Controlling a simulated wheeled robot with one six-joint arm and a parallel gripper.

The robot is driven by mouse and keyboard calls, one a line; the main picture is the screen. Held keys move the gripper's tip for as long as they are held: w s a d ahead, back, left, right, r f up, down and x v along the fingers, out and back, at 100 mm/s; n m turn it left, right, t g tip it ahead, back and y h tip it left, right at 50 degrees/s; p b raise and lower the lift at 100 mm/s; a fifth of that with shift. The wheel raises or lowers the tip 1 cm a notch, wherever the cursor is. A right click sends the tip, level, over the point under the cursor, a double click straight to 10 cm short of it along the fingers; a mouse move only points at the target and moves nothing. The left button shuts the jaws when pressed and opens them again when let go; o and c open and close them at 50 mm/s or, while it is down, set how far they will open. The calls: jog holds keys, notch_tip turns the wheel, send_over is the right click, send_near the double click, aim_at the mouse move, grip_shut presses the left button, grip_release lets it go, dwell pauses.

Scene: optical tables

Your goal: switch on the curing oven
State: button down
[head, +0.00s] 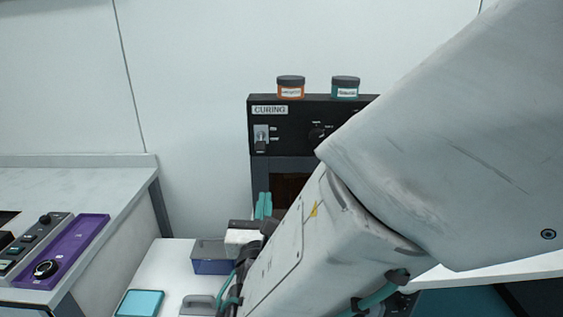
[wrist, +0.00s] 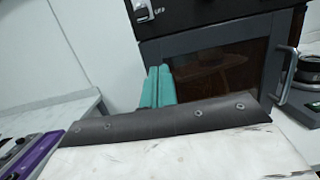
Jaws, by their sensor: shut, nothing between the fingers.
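The curing oven (head: 300,112) stands against the back wall, with a black top panel labelled CURING. A toggle switch (head: 261,138) sits at the left of that panel, and a dark knob (head: 317,134) is to its right. In the wrist view the switch (wrist: 143,10) shows at the top edge, partly cut off, above the oven's glass door (wrist: 205,68). My gripper (head: 264,204), with teal fingers, is shut and empty, below the switch and in front of the oven's left side. The fingers also show in the wrist view (wrist: 158,86). My arm hides the oven's right side.
An orange jar (head: 291,87) and a teal jar (head: 345,87) stand on the oven. A lidded box (head: 211,257) and a teal pad (head: 140,303) lie on the table below. A purple control unit (head: 75,250) sits on the left bench. A gap separates bench and table.

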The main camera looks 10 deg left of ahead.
aim_at(264, 162)
jog(key=shift+s+a+f+n+y, duration=0.1)
jog(key=shift+s+a+n+y, duration=0.2)
jog(key=shift+a, duration=0.2)
jog(key=shift+w, duration=0.1)
jog(key=x, duration=1)
jog(key=shift+w+d, duration=0.1)
jog(key=shift+w, duration=0.15)
jog(key=shift+s+d+r, duration=0.1)
jog(key=shift+s+r, duration=0.5)
jog(key=shift+r, duration=0.25)
jog(key=shift+s+d+r, duration=0.1)
jog(key=shift+s+r, duration=0.5)
jog(key=shift+r, duration=0.25)
